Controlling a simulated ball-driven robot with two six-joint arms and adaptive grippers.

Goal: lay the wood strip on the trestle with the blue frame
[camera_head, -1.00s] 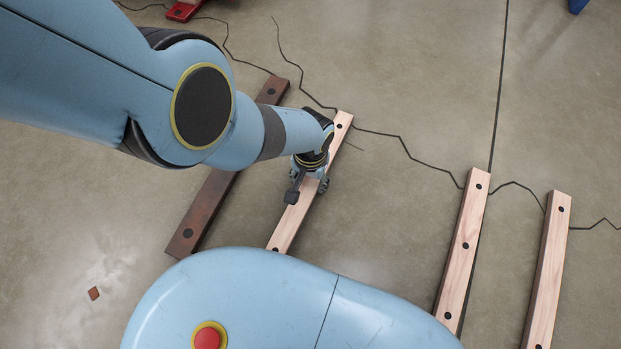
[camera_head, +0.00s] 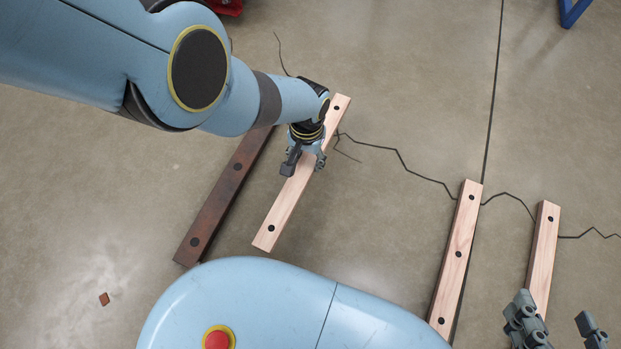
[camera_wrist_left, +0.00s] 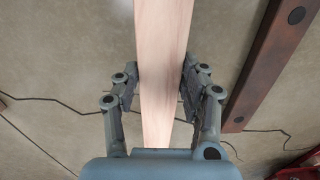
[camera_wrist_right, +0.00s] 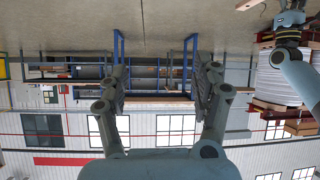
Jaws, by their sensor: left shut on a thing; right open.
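The pale wood strip (camera_head: 275,225) has dark round spots and is in my left gripper (camera_head: 304,163), which is shut across it near its middle. In the left wrist view the strip (camera_wrist_left: 165,35) runs between the two fingers, apparently above the floor. A piece of blue frame (camera_head: 575,12) shows at the top right corner of the head view; most of that trestle is out of view. My right gripper (camera_head: 558,326) is open and empty at the lower right, by another pale strip.
A dark brown strip (camera_head: 223,200) lies left of the held strip. Two more pale strips, one (camera_head: 457,255) and another (camera_head: 541,255), lie to the right. A red object (camera_head: 228,6) is at the top edge. Floor between the held strip and right strips is clear.

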